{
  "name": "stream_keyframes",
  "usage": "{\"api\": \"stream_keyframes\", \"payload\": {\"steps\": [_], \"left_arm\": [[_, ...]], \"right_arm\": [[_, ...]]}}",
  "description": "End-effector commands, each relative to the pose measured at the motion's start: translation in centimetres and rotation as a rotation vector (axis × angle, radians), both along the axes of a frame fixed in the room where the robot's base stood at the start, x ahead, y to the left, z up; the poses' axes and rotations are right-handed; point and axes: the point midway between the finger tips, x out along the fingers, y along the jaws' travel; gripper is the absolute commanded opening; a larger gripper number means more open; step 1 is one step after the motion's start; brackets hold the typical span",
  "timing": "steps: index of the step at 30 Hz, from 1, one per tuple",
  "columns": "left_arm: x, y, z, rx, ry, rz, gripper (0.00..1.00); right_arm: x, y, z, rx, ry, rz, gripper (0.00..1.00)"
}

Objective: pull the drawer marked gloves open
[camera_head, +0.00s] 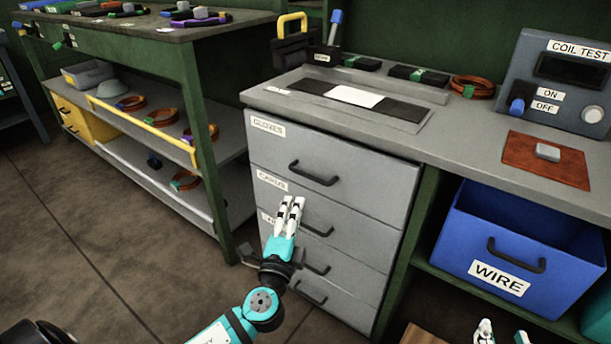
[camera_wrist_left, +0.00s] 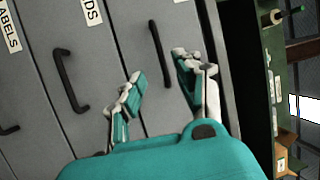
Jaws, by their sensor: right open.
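The gloves drawer (camera_head: 285,150) is the top one of a grey cabinet, with a white label at its upper left corner. It is closed. Its dark bar handle (camera_head: 315,176) is in the middle of the front. My left gripper (camera_head: 291,207) is in front of the cabinet, below that handle in the head view. In the left wrist view its fingers (camera_wrist_left: 159,76) are apart, and the gloves handle (camera_wrist_left: 155,55) shows beyond and between the tips, not gripped. My right gripper (camera_head: 503,333) is open and empty at the bottom right, partly cut off.
Below are the closed cards drawer (camera_head: 352,240) and more drawers with similar handles. A blue wire bin (camera_head: 460,235) stands right of the cabinet, under the grey worktop. A green shelf unit (camera_head: 205,130) is to the left. The floor (camera_head: 120,240) before it is clear.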

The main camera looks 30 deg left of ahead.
Motion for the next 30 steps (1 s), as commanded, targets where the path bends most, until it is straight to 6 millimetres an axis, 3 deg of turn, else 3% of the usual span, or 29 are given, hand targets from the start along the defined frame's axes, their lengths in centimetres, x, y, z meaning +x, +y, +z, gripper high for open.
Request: {"api": "stream_keyframes", "payload": {"steps": [9,15,21,30], "left_arm": [[6.8,1.8,1.3,0.002,-0.003,0.001,0.34],[9.8,2.6,1.7,0.000,0.000,0.000,0.34],[11.2,3.0,1.9,0.000,0.001,0.000,0.34],[11.3,3.0,2.0,0.000,0.002,0.000,0.33]], "right_arm": [[-0.1,-0.1,-0.3,-0.003,0.012,-0.001,0.46],[0.1,0.1,0.4,0.007,-0.031,0.001,0.46],[0.2,0.2,1.1,0.016,-0.065,0.003,0.46],[0.3,0.3,1.4,0.019,-0.076,0.006,0.46]]}}
